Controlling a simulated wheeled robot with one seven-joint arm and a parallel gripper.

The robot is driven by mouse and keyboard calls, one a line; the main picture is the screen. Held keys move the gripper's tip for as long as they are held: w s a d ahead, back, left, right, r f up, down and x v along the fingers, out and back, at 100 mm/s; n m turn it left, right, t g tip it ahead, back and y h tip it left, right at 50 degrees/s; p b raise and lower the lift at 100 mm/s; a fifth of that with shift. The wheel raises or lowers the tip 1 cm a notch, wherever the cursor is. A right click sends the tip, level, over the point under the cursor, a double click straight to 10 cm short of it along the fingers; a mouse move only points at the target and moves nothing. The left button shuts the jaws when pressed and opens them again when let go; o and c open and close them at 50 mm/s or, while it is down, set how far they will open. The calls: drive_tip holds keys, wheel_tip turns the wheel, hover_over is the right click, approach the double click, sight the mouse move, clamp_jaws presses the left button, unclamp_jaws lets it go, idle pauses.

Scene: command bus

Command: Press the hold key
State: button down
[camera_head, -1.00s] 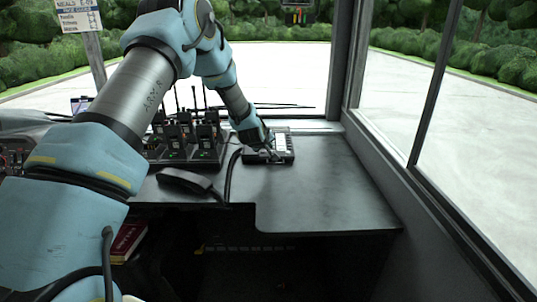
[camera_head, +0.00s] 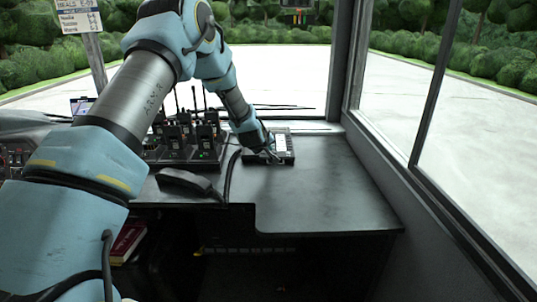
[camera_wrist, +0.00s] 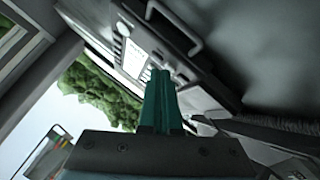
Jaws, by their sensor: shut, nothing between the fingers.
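A dark desk unit with a white label strip and keys (camera_head: 283,145) sits on the counter near the windscreen. Which key is the hold key is not readable.
A black handset (camera_head: 186,182) lies on the counter, with a cord (camera_head: 231,172) rising beside it. A rack of several radios (camera_head: 190,145) stands left of the unit. The counter (camera_head: 320,195) to the right is clear. A window frame (camera_head: 395,165) bounds the right side.

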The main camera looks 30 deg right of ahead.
idle(0.4)
drive_tip(key=shift+s+r, duration=0.1)
drive_tip(key=shift+r, duration=0.55)
drive_tip(key=r+p, duration=0.1)
drive_tip(key=r, duration=0.2)
drive_tip(key=r+p, duration=0.1)
drive_tip(key=r, duration=0.1)
drive_tip(key=shift+s+a+p, duration=0.2)
drive_tip(key=shift+s+p, duration=0.1)
drive_tip(key=shift+p, duration=0.05)
idle(0.5)
